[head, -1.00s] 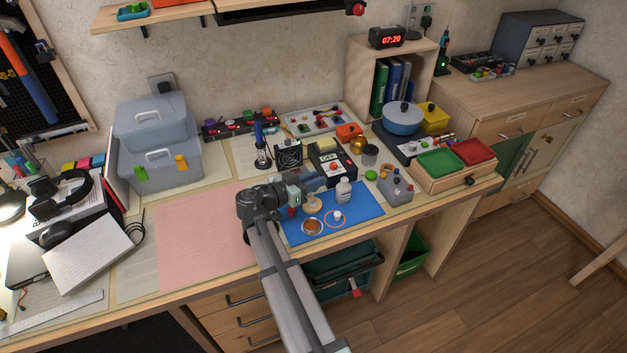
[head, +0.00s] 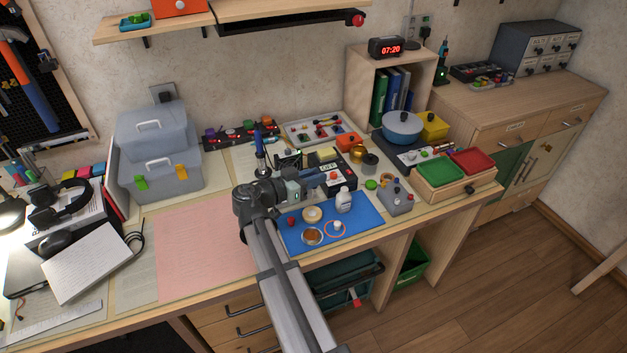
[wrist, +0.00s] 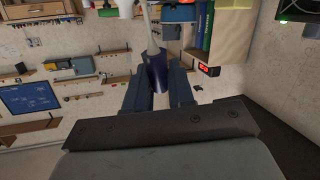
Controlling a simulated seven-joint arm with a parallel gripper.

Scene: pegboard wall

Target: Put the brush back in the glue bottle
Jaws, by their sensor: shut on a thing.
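In the wrist view, my gripper (wrist: 158,88) is shut on the brush (wrist: 156,72), around its dark blue cylindrical part. A pale, narrowing part of it points to the top of that picture. In the head view my gripper (head: 318,176) is above the back of the blue mat (head: 365,218), near the white bottle; the held brush is hard to make out there. The white bottle (head: 344,203), which looks like the glue bottle, stands upright on the mat, in front of and slightly right of my gripper. Its opening is too small to read clearly.
On the mat are a round cream piece (head: 312,214), a dish with brown contents (head: 312,236), a small white piece (head: 337,226) in an orange ring and a red object (head: 291,222). A grey box with knobs (head: 396,194) stands right of the mat.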

